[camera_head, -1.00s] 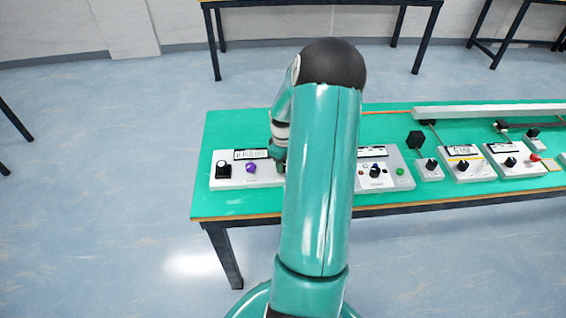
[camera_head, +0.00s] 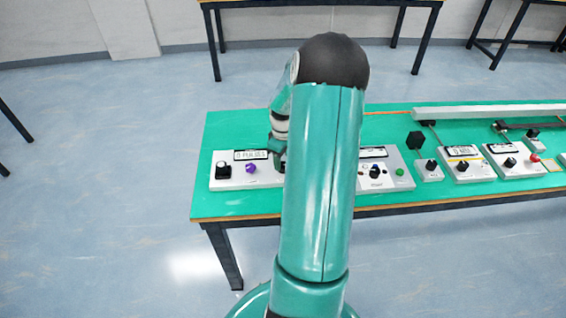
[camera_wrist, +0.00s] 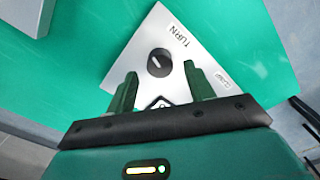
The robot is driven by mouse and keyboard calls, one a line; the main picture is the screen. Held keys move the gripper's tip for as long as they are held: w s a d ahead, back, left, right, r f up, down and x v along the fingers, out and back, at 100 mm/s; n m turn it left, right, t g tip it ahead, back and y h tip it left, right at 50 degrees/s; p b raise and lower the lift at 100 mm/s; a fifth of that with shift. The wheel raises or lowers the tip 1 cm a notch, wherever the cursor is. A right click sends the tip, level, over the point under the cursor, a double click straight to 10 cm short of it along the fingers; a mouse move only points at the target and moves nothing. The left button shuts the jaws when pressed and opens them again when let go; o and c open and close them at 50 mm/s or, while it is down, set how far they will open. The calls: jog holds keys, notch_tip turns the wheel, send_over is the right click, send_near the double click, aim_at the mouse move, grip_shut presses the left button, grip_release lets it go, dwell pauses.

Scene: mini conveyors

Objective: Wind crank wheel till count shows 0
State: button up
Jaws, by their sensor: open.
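The white control box (camera_head: 235,183) at the left end of the bench has a display (camera_head: 251,155) that seems to read a digit and "PULSES"; the digit is too blurred to be sure. It carries a black knob (camera_head: 223,169) and a purple knob (camera_head: 251,168). My gripper (camera_wrist: 160,72) is open above a white panel (camera_wrist: 130,65) lettered "TURN", with a round black dial (camera_wrist: 159,63) bearing a white pointer. The dial shows beyond and between the fingers, with nothing held. A dark diamond-shaped part sits low between them, partly hidden. I cannot make out a crank wheel; my arm hides part of the bench.
A second white box (camera_head: 398,160) with knobs and a green button stands right of my arm. More small control boxes (camera_head: 466,172) and a long pale rail (camera_head: 490,111) lie farther right. The green bench top (camera_head: 235,125) is clear at the back left.

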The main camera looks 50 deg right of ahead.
aim_at(283, 165)
notch_tip(283, 165, up, 11)
dwell(0.8)
jog(key=w+a+r+t+h, duration=0.1)
jog(key=w+a+r, duration=0.1)
jog(key=a+r, duration=0.6)
jog(key=w+a+r+t+h, duration=0.15)
jog(key=a+r, duration=0.25)
jog(key=a, duration=0.9)
jog(key=s+a+r+t, duration=0.1)
jog(key=s+a, duration=0.2)
jog(key=a, duration=0.3)
jog(key=s+a+r+t+y, duration=0.1)
jog(key=s+a+r, duration=0.1)
jog(key=s+a, duration=0.2)
jog(key=s+a+r+m+t+y, duration=0.1)
jog(key=s+a, duration=0.3)
jog(key=a, duration=0.6)
jog(key=shift+a+r, duration=0.2)
jog(key=shift+r, duration=0.15)
jog(key=shift+y, duration=0.25)
